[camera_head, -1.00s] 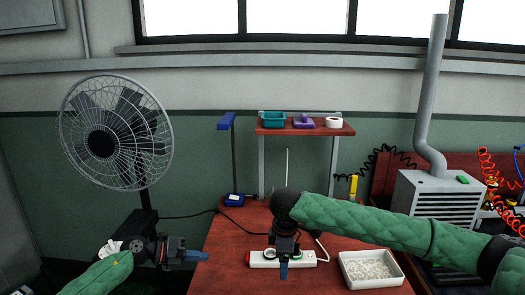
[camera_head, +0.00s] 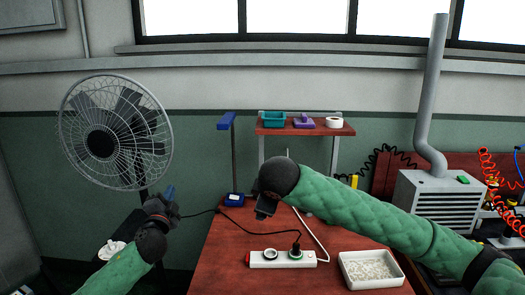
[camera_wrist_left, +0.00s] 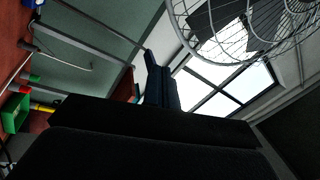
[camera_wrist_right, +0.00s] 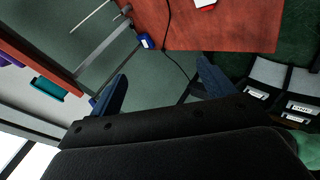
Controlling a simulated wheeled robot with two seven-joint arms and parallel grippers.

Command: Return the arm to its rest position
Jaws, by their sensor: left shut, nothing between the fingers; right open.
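My left gripper (camera_head: 168,194) is shut and empty, raised at the left beside the fan stand. Its blue fingers lie close together in the left wrist view (camera_wrist_left: 161,84). My right arm crosses from the right, and its gripper (camera_head: 264,209) is raised above the table behind the power strip. Its blue fingers are spread and empty in the right wrist view (camera_wrist_right: 160,85), but they are mostly hidden in the head view. The white power strip (camera_head: 282,263) lies on the table, with a black plug in its right socket and the left socket bare.
The red-brown table (camera_head: 225,270) carries a white tray (camera_head: 344,276) of white pieces at right and a small blue device (camera_head: 234,200) at back left. A shelf (camera_head: 300,131) stands behind. A large fan (camera_head: 116,130) stands left. A grey machine (camera_head: 440,205) is at right.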

